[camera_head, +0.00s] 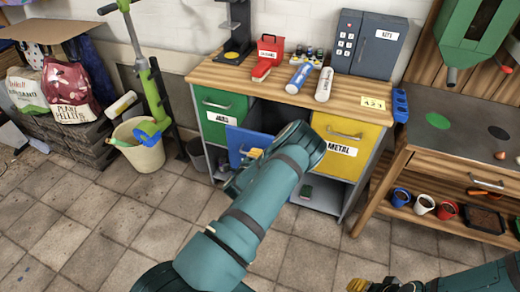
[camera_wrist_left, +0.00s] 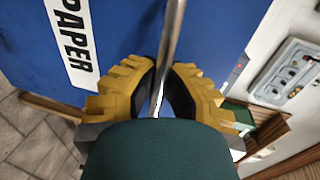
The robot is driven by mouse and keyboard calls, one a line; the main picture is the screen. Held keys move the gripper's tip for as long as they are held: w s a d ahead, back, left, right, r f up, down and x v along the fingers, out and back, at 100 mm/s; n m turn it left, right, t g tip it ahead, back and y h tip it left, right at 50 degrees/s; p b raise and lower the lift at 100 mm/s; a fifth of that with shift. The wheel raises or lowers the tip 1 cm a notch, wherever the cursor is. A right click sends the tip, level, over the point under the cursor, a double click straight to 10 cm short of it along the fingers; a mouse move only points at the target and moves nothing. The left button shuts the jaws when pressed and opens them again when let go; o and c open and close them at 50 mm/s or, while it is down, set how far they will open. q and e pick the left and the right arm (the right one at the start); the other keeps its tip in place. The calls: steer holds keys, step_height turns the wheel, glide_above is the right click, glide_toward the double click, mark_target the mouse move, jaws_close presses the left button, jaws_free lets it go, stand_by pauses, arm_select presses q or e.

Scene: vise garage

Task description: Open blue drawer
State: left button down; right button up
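The blue drawer (camera_head: 236,138) sits between the green and yellow drawers in the head view. Its front stands out from the cabinet, with a dark gap above and behind it, so it is partly open. In the left wrist view its blue front (camera_wrist_left: 125,35) carries a "PAPER" label. My left gripper (camera_head: 253,153) is at this front, largely hidden by my arm in the head view. In the left wrist view its yellow fingers (camera_wrist_left: 158,75) close from both sides on the metal bar handle (camera_wrist_left: 172,35). My right gripper (camera_head: 375,286) is at the bottom edge, partly cut off.
The green drawer (camera_head: 221,103) and the yellow "METAL" drawer (camera_head: 357,137) are closed. A bin (camera_head: 143,152) stands left, a workbench (camera_head: 450,143) right. The tiled floor in front is clear.

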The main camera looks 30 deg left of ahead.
arm_select(q)
steer(key=shift+s+d, duration=0.1)
steer(key=shift+s, duration=0.4)
steer(key=c, duration=1)
jaws_free()
steer(key=v, duration=1.2)
